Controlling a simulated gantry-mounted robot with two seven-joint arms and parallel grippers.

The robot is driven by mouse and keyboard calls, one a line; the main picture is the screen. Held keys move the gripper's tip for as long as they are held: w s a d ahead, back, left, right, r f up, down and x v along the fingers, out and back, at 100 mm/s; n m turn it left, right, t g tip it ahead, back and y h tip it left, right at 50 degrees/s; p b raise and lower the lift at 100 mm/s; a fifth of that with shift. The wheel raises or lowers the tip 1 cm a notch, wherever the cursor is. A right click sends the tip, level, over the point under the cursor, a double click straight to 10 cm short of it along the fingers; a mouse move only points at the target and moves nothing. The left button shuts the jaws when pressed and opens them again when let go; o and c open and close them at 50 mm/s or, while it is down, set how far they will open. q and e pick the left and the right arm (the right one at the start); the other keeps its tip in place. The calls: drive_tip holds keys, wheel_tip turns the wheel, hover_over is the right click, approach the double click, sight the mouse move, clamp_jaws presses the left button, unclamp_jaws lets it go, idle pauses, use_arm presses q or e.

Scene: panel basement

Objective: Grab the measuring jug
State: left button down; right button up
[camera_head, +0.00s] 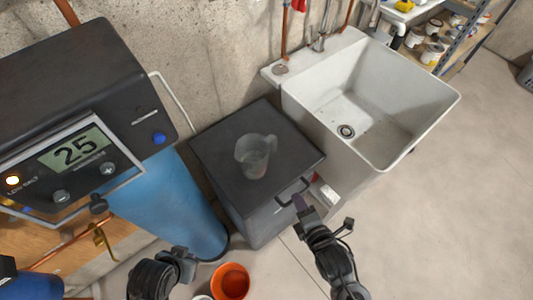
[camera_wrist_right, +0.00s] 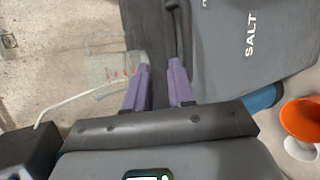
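The clear measuring jug (camera_head: 252,157) stands upright on the dark lid (camera_head: 215,150) of a grey salt bin, its handle toward the upper right. My right gripper (camera_head: 299,203) is by the front of the bin, near its black handle (camera_head: 292,190), below and right of the jug. In the right wrist view its purple fingers (camera_wrist_right: 160,70) are apart with nothing between them; the black bin handle (camera_wrist_right: 174,20) is just beyond the tips.
A white sink (camera_head: 370,100) stands right of the bin. A blue tank (camera_head: 175,205) with a dark control head (camera_head: 80,90) stands left. An orange bucket (camera_head: 231,282) is on the floor.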

drive_tip(key=w+a+r+n+t+y, duration=0.1)
drive_tip(key=w+a+n+t+y, duration=0.2)
drive_tip(key=n, duration=0.6)
drive_tip(key=n+y+b, duration=0.1)
drive_tip(key=n+y, duration=0.2)
drive_tip(key=n, duration=0.6)
approach(275, 140)
drive_tip(key=shift+d+f, duration=0.25)
drive_tip(key=shift+f, duration=0.45)
drive_tip(key=shift+w+g+b, duration=0.3)
drive_tip(key=shift+w, duration=0.1)
drive_tip(key=x, duration=0.5)
drive_tip(key=shift+a+r+b, duration=0.1)
drive_tip(key=shift+b, duration=0.3)
drive_tip(key=shift+r+b+x, duration=0.2)
drive_tip(key=shift+b+x, duration=0.4)
drive_tip(key=shift+x, duration=2)
drive_tip(key=shift+s, duration=0.1)
drive_tip(key=c, duration=0.4)
clamp_jaws()
